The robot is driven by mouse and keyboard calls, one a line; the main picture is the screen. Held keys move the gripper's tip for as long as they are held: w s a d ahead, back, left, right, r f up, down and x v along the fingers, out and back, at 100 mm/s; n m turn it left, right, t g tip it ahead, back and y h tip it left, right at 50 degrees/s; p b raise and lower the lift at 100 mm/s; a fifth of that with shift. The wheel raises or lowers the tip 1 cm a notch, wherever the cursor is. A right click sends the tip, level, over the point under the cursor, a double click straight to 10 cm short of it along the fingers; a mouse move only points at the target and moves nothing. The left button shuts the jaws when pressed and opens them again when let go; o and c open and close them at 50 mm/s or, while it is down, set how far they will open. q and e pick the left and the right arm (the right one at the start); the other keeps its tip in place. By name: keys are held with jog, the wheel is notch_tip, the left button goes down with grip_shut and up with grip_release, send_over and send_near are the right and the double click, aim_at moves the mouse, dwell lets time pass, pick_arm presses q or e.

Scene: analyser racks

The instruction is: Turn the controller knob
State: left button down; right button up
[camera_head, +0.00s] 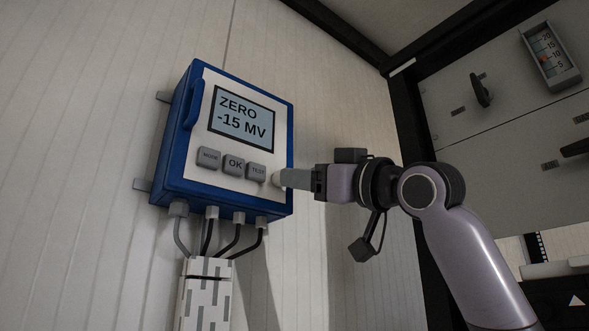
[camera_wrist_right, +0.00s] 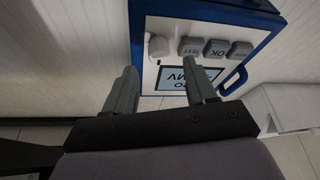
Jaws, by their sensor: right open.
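The controller (camera_head: 182,160) is a blue box with a pale front panel, mounted on the wall. Its display (camera_head: 243,118) reads "ZERO -15 MV". In the wrist view the controller (camera_wrist_right: 264,50) appears upside down. My left gripper is not in view.
Grey MODE, OK and TEST buttons (camera_head: 234,165) sit left of the knob, close to the fingers. Cables (camera_head: 209,236) run from the box's underside into a wall duct (camera_head: 207,267). A dark-framed cabinet with a gauge (camera_head: 550,58) stands at the right.

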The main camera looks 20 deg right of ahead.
jog(key=shift+p+x, duration=0.55)
jog(key=shift+x, duration=1.15)
jog(key=shift+c, duration=0.3)
grip_shut()
jog(key=shift+f+m+t+h, duration=0.1)
jog(key=shift+m+t+h, duration=0.2)
jog(key=shift+m, duration=0.3)
jog(key=shift+a+m+t+h+b, duration=0.1)
jog(key=shift+m+t+h+b, duration=0.2)
jog(key=shift+m+h, duration=1.2)
jog(key=shift+a+m+t+h+b, duration=0.15)
jog(key=shift+m+h+b, duration=0.35)
jog(key=shift+m, duration=2)
jog(key=shift+m+t+h+b, duration=0.3)
jog(key=shift+m+h, duration=0.7)
jog(key=shift+m, duration=1)
